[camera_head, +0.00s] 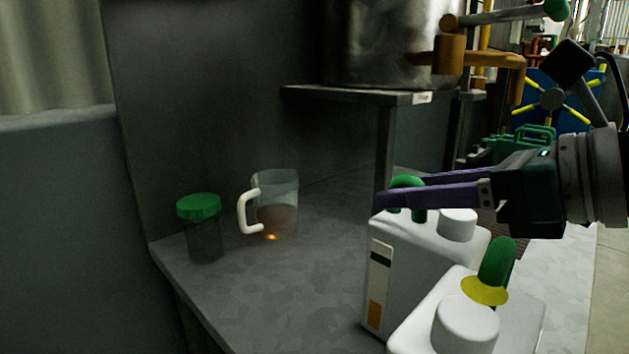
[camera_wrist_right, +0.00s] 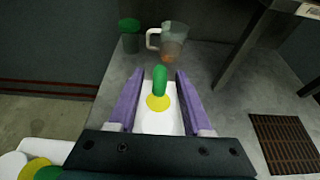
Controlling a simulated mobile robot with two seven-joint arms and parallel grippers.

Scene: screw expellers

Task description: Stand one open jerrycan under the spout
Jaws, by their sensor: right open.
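Two white jerrycans with green handles and white caps stand on the grey bench. My open right gripper (camera_head: 385,200) is at the rear jerrycan (camera_head: 400,255), its purple fingers at the green handle. In the right wrist view the handle (camera_wrist_right: 160,80) shows between the parted fingers, with a yellow disc below it. Contact cannot be told. The front jerrycan (camera_head: 410,332) shows a cap, yellow disc and handle. Whether either is open is unclear. A brass tap (camera_head: 450,55), apparently the spout, is on the metal tank (camera_head: 375,45). My left gripper is out of view.
A green-lidded jar (camera_head: 203,235) and a clear jug (camera_head: 283,190) with a white handle stand at the left. The bench between jug and jerrycans is clear.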

